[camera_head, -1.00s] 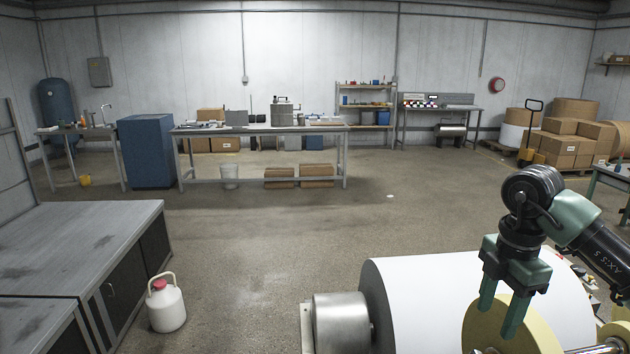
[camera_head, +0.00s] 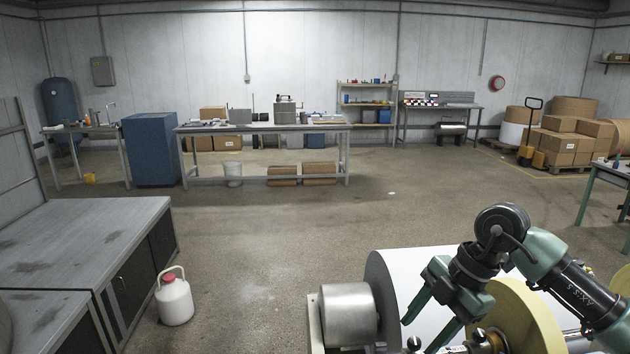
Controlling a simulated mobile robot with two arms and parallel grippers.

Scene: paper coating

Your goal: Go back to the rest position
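My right gripper (camera_head: 419,336) is at the lower right, at the end of my dark and green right arm. It tilts down to the left, in front of the large white roll (camera_head: 405,264) in this view. Whether the fingers touch the white roll cannot be told. My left gripper is not in view.
A metal cylinder (camera_head: 349,312) sits left of the white roll. A white jug (camera_head: 175,302) with a red cap stands on the floor beside a grey cabinet (camera_head: 75,235). A long workbench (camera_head: 262,128) is farther back. The middle floor is clear.

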